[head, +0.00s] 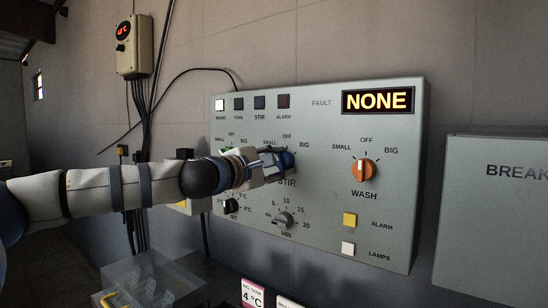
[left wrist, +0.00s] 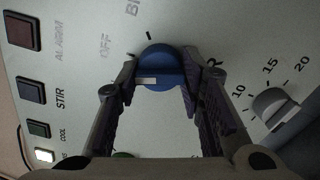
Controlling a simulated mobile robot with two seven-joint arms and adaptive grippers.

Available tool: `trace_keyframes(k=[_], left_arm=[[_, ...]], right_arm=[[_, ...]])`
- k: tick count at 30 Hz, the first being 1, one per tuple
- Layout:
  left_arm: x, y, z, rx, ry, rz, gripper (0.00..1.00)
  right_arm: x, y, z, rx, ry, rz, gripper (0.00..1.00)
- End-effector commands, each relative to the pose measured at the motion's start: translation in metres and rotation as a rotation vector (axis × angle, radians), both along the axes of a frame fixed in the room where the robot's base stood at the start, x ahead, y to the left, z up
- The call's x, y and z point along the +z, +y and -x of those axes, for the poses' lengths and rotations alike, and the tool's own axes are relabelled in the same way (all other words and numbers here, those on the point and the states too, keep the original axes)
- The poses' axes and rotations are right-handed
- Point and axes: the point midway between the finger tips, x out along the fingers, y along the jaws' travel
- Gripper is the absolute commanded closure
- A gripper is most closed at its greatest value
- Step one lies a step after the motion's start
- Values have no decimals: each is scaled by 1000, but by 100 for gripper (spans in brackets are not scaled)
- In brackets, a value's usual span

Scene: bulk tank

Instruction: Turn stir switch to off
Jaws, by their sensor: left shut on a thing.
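The blue stir switch (head: 287,160) is a round knob on the grey control panel (head: 320,120), above the word STIR. My left gripper (head: 277,162) reaches it from the left and covers part of its dial. In the left wrist view, both fingers close on opposite sides of the blue knob (left wrist: 160,66). A white mark on the knob points left in that picture, with OFF up and left of it and BIG above. SMALL is hidden there, and I cannot tell exactly which label the mark lines up with. My right gripper is not in view.
An orange wash knob (head: 364,171) sits to the right, with a grey timer knob (head: 285,219) below the stir switch. The fault display (head: 378,101) reads NONE. A grey breaker box (head: 492,220) stands at the right. A translucent box (head: 150,280) is at the lower left.

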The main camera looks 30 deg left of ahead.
Motion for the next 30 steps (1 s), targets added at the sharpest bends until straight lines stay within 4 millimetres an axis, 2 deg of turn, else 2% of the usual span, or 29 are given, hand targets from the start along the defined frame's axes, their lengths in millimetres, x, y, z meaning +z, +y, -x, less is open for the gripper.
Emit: trace_keyframes(k=[1, 15, 30], left_arm=[[7, 0, 2, 2, -11, -39, 93], [3, 1, 1, 2, -27, -301, 93], [2, 1, 0, 2, -29, -349, 93]], right_arm=[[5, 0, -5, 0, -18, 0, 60], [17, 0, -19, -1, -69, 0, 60], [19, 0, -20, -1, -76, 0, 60]])
